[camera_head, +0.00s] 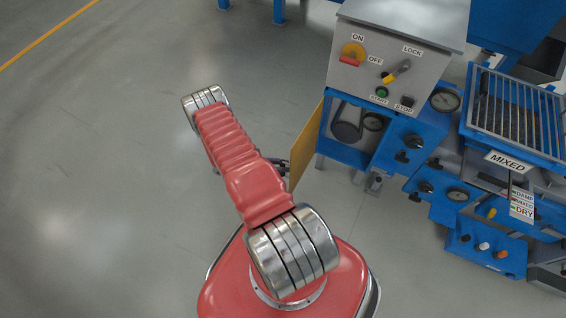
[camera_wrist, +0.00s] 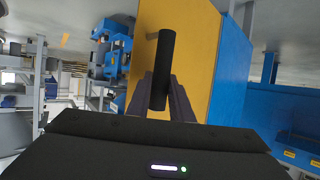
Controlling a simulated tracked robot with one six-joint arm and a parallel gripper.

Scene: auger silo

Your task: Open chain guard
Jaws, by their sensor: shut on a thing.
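The chain guard (camera_head: 304,146) is a yellow panel at the left side of the blue cabinet. It stands swung out from the cabinet front, seen nearly edge-on in the head view. The cabinet opening shows a dark pulley or chain part (camera_head: 347,124) inside. In the wrist view the guard (camera_wrist: 190,42) fills the middle, with a black bar handle (camera_wrist: 167,52) on its face. My gripper (camera_wrist: 162,96) is shut on this handle. In the head view my gripper (camera_head: 282,167) is a small dark shape against the guard, partly hidden by my red arm.
A control box (camera_head: 393,62) with ON/OFF and LOCK switches sits above the opening. Gauges and blue valve blocks (camera_head: 410,140) stand right of it, then a grated bin (camera_head: 515,115) labelled MIXED. The grey floor (camera_head: 100,160) to the left is clear.

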